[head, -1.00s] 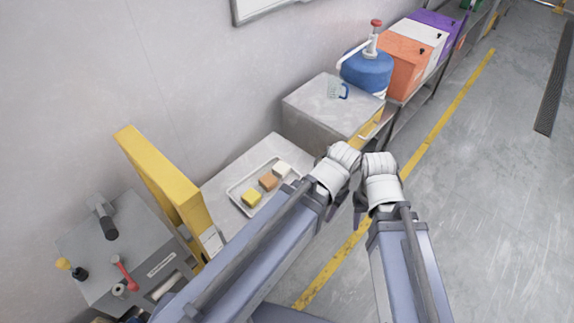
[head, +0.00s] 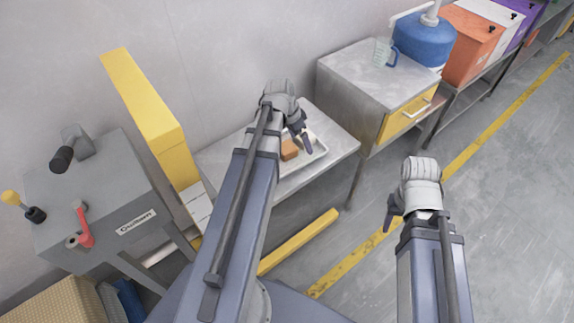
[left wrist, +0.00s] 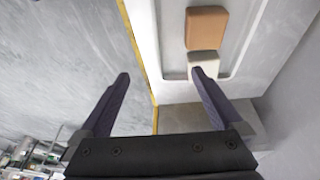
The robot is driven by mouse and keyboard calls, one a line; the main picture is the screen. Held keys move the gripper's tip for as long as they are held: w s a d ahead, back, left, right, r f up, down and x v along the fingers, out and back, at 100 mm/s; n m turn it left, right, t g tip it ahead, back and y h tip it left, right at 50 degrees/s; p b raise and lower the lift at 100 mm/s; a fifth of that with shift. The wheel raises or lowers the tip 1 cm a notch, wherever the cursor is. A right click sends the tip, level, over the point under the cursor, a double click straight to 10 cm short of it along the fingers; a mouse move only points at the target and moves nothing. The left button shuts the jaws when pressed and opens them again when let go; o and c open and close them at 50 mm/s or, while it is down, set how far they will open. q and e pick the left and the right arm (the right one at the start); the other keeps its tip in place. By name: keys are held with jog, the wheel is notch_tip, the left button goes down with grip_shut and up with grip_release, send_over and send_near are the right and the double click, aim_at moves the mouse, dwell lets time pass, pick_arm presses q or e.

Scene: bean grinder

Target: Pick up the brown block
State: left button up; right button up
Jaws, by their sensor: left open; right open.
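The brown block (head: 289,150) lies on the tray (head: 318,158), just below my left gripper (head: 302,132) in the head view. In the left wrist view the brown block (left wrist: 206,27) is near the top edge, with a white block (left wrist: 203,66) beside it. My left gripper (left wrist: 159,76) is open and empty. One fingertip overlaps the white block there, and the brown block lies outside the space between the fingers. My right gripper (head: 393,212) hangs over the floor, away from the tray. The yellow block is hidden in the head view.
The tray rests on a low metal table (head: 342,146) against the wall. A yellow post (head: 143,100) and a grey machine (head: 90,200) stand to the left. The floor at right is open.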

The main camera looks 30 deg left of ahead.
pick_arm(q)
jog(key=t+b, duration=0.1)
jog(key=b, duration=0.2)
send_over(286, 147)
jog(key=s, duration=0.2)
notch_tip(286, 147, down, 4)
jog(key=shift+s+a+r, duration=0.1)
jog(key=shift+a, duration=0.4)
jog(key=b+x, duration=0.7)
jog(key=x, duration=0.1)
jog(key=shift+s+a, duration=0.1)
jog(key=shift+a, duration=0.05)
pick_arm(e)
notch_tip(286, 147, down, 12)
pick_arm(q)
jog(key=shift+c, duration=0.2)
jog(key=c, duration=1.3)
jog(key=shift+r, duration=0.2)
pick_arm(e)
jog(key=shift+r, duration=0.25)
pick_arm(q)
notch_tip(286, 147, up, 10)
jog(key=p, duration=1)
jog(key=shift+f, duration=0.15)
pick_arm(e)
notch_tip(286, 147, up, 10)
jog(key=shift+f, duration=0.15)
